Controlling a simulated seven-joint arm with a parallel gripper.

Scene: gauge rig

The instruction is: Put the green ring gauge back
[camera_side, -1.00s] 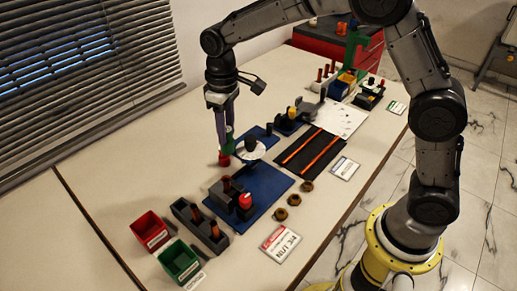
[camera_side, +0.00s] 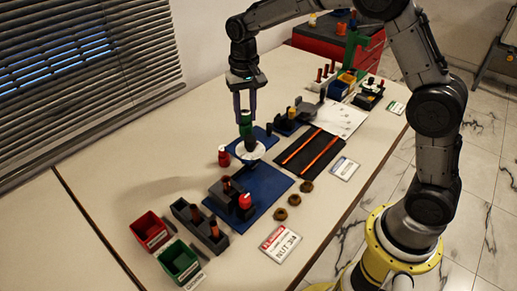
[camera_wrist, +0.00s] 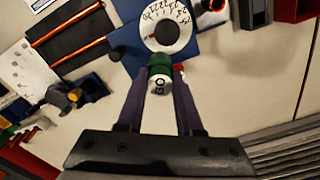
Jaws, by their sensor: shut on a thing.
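The green ring gauge (camera_side: 246,129) is between the fingertips of my gripper (camera_side: 245,118), held above the table. In the wrist view the green band (camera_wrist: 160,66) sits between the fingers, with a white end marked GO. A white dial disc (camera_side: 258,152) with a dark centre is just below the gauge in the side view. In the wrist view the dial (camera_wrist: 166,27) lies beyond the gauge; I cannot tell the gap between them. A red gauge (camera_side: 224,158) stands on the table to the left of the dial, mostly hidden in the wrist view.
A blue mat (camera_side: 270,186) holds grey blocks with a red-topped piece. A grey peg rack (camera_side: 200,226), red bin (camera_side: 150,229) and green bin (camera_side: 180,260) are at the front left. Several brass nuts (camera_side: 281,214) lie right of the mat. A black mat (camera_side: 305,155) bears orange rods.

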